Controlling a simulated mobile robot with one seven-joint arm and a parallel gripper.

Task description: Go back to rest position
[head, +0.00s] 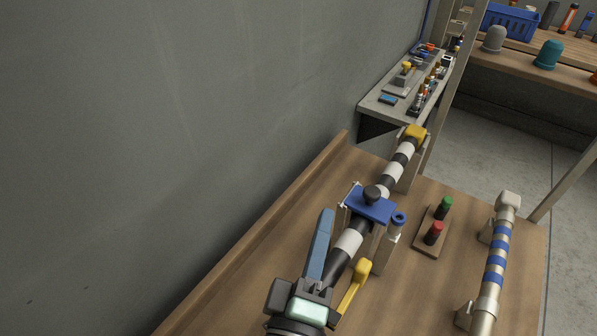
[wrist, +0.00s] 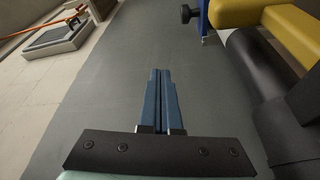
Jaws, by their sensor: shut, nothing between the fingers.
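My gripper (head: 326,214) is at the lower middle of the head view, its slim blue fingers pointing away along the left side of a black-and-white banded pipe (head: 348,242). In the wrist view the two fingers of my gripper (wrist: 160,73) lie side by side, closed together, with nothing between them. A yellow lever (head: 356,284) is to the right of my gripper in the head view. In the wrist view a yellow part (wrist: 284,20) and a dark cylinder (wrist: 260,75) are at the right, apart from the fingertips.
A blue clamp (head: 369,204) with a black knob sits on the pipe. A wooden block (head: 430,244) holds red and green pegs. A grey wall (head: 180,120) bounds the bench (head: 400,290) on the left; a cluttered shelf (head: 375,103) is beyond.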

